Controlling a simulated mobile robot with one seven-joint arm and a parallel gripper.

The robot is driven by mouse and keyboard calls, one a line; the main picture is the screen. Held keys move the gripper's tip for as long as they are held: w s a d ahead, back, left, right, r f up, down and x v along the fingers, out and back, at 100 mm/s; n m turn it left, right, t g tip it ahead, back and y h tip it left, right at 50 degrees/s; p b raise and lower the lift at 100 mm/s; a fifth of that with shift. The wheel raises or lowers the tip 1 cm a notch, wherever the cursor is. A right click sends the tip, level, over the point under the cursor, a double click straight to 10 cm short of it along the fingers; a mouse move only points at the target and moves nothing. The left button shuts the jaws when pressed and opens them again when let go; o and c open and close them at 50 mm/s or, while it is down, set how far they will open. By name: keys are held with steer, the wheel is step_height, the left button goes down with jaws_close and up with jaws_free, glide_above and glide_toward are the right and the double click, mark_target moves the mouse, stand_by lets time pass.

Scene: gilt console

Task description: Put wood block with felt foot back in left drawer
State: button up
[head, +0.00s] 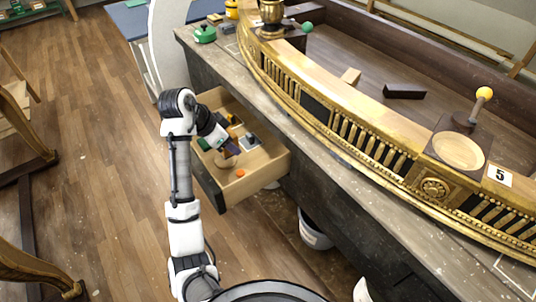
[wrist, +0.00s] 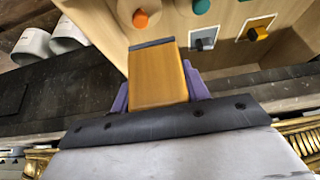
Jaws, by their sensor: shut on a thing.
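My gripper (head: 233,148) is over the open left drawer (head: 264,171) in the head view. In the wrist view its purple fingers (wrist: 158,92) are shut on the sides of the wood block (wrist: 158,72). The block is a tan, flat-sided piece with a dark grey felt strip (wrist: 152,43) at its far end. In the head view the block (head: 226,161) shows small, below the fingers and inside the drawer's outline. I cannot tell whether it touches the drawer floor.
A white bucket (head: 315,232) stands beneath the bench.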

mark_target(229, 153)
steer(key=f, duration=0.1)
steer(key=f+b, duration=0.1)
steer(key=f, duration=0.1)
steer(key=shift+s, duration=0.25)
steer(key=shift+s+f+b, duration=0.2)
steer(key=shift+s+b, duration=0.05)
steer(key=shift+b, duration=0.3)
steer(key=w+d+f, duration=0.4)
steer(key=d, duration=0.1)
steer(key=w+d+f, duration=0.1)
steer(key=d+f, duration=0.1)
steer(key=shift+w+d+f+p, duration=0.25)
steer(key=shift+w+d+p, duration=0.1)
steer(key=shift+w+d, duration=0.05)
steer(key=w+d+f, duration=0.1)
steer(key=w+d+f+p, duration=0.1)
steer(key=d+f, duration=0.1)
steer(key=shift+w+d, duration=0.3)
steer(key=shift+f, duration=0.1)
steer(key=o, duration=1.1)
